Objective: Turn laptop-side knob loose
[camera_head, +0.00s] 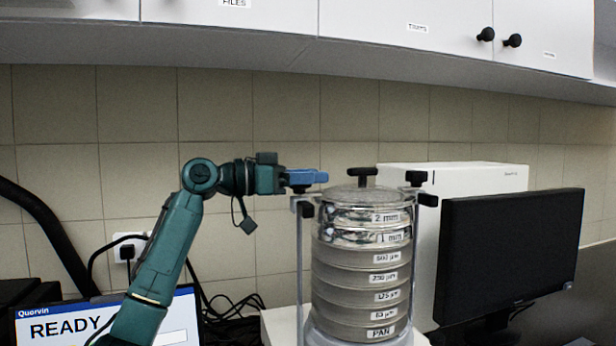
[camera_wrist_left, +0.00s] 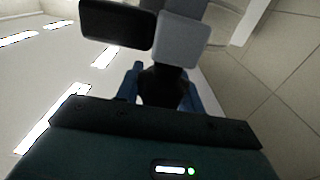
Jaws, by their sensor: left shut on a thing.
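The sieve shaker (camera_head: 360,265) holds a round stack of labelled sieves, from 2 mm at the top to PAN at the bottom. A black clamp knob sits at the top of its left rod (camera_head: 299,250), on the laptop side, mostly hidden in the head view by my left gripper (camera_head: 308,177). The gripper's blue fingers are shut on this dark knob (camera_wrist_left: 162,85), which shows between them in the left wrist view. The right-hand clamp knob (camera_head: 416,178) and the centre lid knob (camera_head: 363,172) stand free. My right gripper is not in view.
A laptop (camera_head: 60,328) with a READY screen is at the lower left. A black monitor (camera_head: 510,250) and a white box (camera_head: 460,178) stand right of and behind the shaker. Cables (camera_head: 225,305) lie behind my left arm. White cabinets (camera_head: 400,30) hang above.

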